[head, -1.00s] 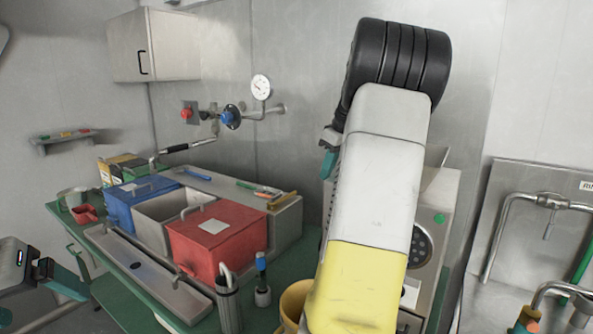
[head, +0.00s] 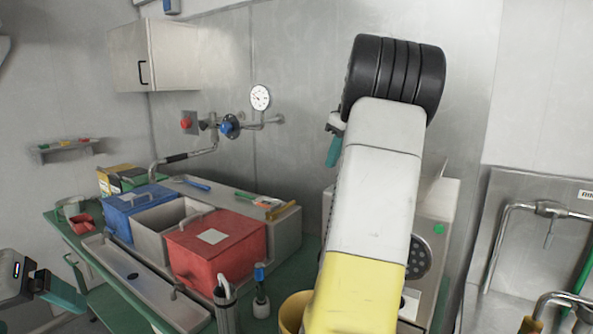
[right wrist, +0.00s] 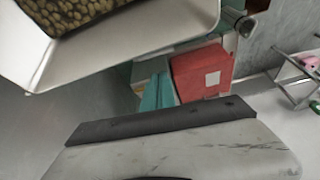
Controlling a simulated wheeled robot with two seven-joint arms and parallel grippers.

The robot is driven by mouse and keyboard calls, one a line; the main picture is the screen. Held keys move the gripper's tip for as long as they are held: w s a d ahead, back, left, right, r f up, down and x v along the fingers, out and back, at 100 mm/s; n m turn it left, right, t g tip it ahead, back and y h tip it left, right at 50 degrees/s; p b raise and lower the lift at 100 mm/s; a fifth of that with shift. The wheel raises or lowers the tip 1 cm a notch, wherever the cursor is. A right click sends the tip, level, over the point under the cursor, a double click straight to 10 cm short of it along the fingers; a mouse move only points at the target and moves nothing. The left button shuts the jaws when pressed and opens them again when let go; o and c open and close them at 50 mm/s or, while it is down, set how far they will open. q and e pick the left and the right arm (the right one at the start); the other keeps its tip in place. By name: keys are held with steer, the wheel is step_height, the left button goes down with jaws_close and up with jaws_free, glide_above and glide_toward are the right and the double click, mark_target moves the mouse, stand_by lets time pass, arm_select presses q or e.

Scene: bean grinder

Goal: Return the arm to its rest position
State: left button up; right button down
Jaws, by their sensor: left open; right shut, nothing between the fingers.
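My right arm (head: 375,210), white and yellow with a black joint on top, fills the middle of the head view. The teal fingertip of my right gripper (head: 333,150) shows behind its left side, raised in front of the back wall. In the right wrist view the teal fingers (right wrist: 158,92) are shut and hold nothing. My left gripper (head: 62,291) is open and empty at the lower left edge, left of the counter. My right arm hides much of the pale machine (head: 437,205) behind it.
The green counter (head: 107,303) carries a red box (head: 217,262), a blue box (head: 133,205) and a yellow cup (head: 292,309). A light-walled bin of beans (right wrist: 150,45) is close in the right wrist view. A sink tap (head: 515,207) is at right.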

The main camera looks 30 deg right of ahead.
steer(key=shift+s+r, duration=0.15)
steer(key=shift+r, duration=0.3)
steer(key=s+a+m, duration=0.1)
steer(key=s+a, duration=0.2)
steer(key=a, duration=0.7)
steer(key=s+a+m, duration=0.1)
steer(key=s+a, duration=0.1)
steer(key=a, duration=0.8)
steer(key=s+a+f+m+t, duration=0.1)
steer(key=s+a+f+t, duration=0.1)
steer(key=s+a+f, duration=0.8)
steer(key=s+a, duration=0.4)
steer(key=shift+m+y, duration=0.3)
steer(key=shift+y, duration=0.1)
